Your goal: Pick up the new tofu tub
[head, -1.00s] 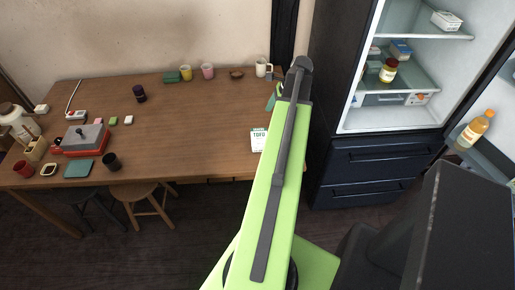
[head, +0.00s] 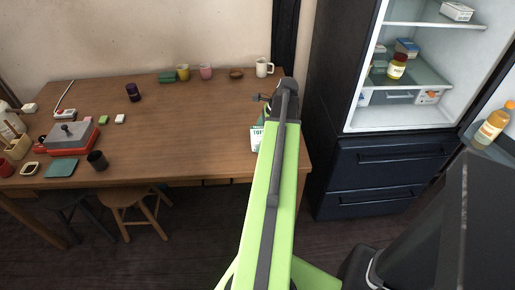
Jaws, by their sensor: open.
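A white tofu tub (head: 256,139) with a green label reading TOFU stands near the right end of the wooden table. My green arm crosses in front of it and hides its right part. My gripper (head: 261,98) is mostly hidden behind the dark end of my arm. Its small dark fingertips show to the left of the arm, above and beyond the tub in the picture. They look apart and empty, and the tub is not between them.
The table (head: 190,120) is clear left of the tub. A white mug (head: 264,67), a brown bowl (head: 236,73) and cups stand along its back. The open fridge (head: 400,118) on the right holds a jar (head: 397,66) and boxes. A juice bottle (head: 493,123) stands in its door.

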